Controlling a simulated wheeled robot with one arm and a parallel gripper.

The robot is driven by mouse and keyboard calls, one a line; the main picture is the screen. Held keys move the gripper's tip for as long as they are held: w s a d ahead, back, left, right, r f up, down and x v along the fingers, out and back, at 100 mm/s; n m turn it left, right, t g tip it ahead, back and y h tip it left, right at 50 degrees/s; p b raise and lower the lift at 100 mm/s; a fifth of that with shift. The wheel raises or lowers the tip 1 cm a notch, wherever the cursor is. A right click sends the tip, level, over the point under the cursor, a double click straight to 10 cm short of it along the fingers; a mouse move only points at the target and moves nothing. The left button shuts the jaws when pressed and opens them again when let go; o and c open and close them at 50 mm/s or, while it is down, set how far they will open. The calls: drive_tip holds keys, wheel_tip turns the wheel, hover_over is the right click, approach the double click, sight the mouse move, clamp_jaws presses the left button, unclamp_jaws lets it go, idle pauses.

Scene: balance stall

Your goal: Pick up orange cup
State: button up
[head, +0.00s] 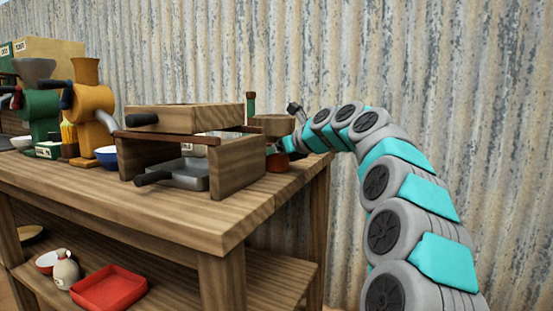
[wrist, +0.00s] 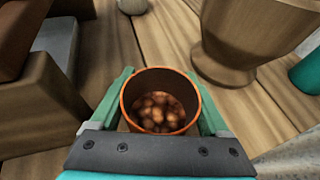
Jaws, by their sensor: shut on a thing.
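The orange cup (wrist: 127,98) is between the two fingers of my gripper (wrist: 160,108) in the wrist view, with a finger against each side. It is upright and holds several brown, nut-like pieces. My gripper is shut on it. In the head view the cup (head: 276,162) shows as a small orange patch at the right end of the table, mostly hidden by my gripper and the wooden stand. I cannot tell whether its base touches the tabletop.
A wooden stand (head: 237,165) with a metal tray (head: 187,172) is left of the cup. A wooden vessel (wrist: 230,65) stands close by on the right. Orange (head: 93,105) and green (head: 40,112) grinders stand farther left. The table's front (head: 200,218) is clear.

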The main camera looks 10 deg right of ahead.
drive_tip(key=c, duration=0.7)
